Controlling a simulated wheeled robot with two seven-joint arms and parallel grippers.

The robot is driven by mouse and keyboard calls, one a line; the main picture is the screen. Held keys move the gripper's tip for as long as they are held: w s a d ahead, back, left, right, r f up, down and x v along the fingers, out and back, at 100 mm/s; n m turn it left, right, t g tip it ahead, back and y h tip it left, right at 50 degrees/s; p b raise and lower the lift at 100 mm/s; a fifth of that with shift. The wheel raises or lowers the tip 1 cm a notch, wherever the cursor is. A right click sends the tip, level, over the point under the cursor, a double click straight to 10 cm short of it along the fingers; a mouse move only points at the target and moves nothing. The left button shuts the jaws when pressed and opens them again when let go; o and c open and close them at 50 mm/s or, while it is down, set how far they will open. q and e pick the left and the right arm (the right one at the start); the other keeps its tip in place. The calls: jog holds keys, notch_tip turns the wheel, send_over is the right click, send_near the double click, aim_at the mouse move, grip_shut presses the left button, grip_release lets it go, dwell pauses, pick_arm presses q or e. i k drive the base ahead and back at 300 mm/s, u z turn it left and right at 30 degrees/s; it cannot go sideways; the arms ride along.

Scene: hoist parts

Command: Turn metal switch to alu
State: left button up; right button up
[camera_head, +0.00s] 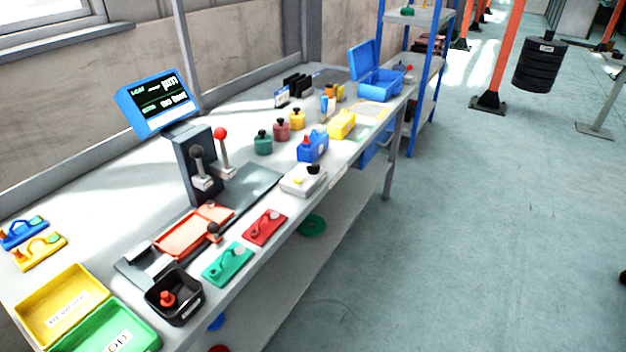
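No label reading "alu" can be made out, and I cannot tell for certain which control is the metal switch. A pale grey box (303,181) with a black knob (313,169) and a yellow button sits at the bench's front edge. The knob's setting is too small to read. Neither of my grippers is in view.
Yellow (62,305) and green (103,331) bins stand at the near left. A blue box (312,146) sits beyond the grey box.

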aim_at(312, 170)
jog(key=z, duration=1.9)
jog(key=i, duration=1.3)
jog(key=u, duration=2.55)
